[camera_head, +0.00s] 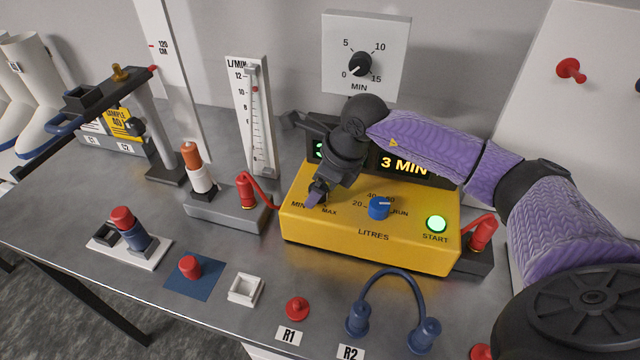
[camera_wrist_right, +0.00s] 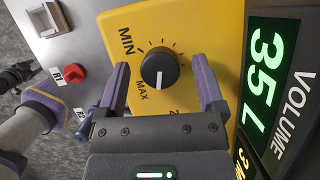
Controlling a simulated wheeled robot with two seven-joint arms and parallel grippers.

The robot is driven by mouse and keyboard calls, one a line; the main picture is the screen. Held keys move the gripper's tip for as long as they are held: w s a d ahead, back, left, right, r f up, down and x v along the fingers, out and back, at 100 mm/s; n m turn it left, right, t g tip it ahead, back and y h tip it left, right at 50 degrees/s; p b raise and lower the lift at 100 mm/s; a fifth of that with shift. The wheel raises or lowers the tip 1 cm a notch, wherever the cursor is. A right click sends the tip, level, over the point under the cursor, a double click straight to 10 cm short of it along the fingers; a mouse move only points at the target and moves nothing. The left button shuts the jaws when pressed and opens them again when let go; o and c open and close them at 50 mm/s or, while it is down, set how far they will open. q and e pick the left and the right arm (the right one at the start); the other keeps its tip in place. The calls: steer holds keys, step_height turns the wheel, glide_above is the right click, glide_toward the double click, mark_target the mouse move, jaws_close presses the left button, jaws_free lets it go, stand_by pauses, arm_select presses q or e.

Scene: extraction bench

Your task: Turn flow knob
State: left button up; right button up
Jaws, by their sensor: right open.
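The flow knob (camera_wrist_right: 160,67) is a round black dial with a white pointer line, on the yellow pump face between the MIN and MAX labels. In the right wrist view its pointer faces the bottom of the picture, toward the MAX side. My right gripper (camera_wrist_right: 163,85) is open; its purple fingers stand on either side of the knob, with a visible gap on both sides. In the head view the right gripper (camera_head: 317,196) is over the left of the yellow pump box (camera_head: 340,235) and hides the knob. My left gripper does not show in the head view.
A blue litres knob (camera_head: 379,208) and lit green START button (camera_head: 437,223) are to the right. A flow meter (camera_head: 255,115) stands behind left. A red-capped post (camera_head: 246,190) is left of the pump.

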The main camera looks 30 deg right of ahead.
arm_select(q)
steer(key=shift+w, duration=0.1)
arm_select(e)
jaws_close()
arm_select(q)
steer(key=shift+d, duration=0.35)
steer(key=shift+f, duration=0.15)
arm_select(e)
steer(key=shift+w+f+n+y+b, duration=0.1)
steer(key=shift+n+y+b, duration=0.45)
steer(key=shift+n, duration=0.55)
steer(key=shift+n+g+b, duration=0.5)
steer(key=shift+n+g, duration=0.1)
steer(key=shift+n, duration=0.4)
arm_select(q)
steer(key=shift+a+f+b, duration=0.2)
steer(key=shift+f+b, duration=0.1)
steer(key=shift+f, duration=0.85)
arm_select(e)
steer(key=shift+n+y, duration=0.25)
steer(key=shift+n, duration=0.45)
steer(key=shift+d, duration=0.1)
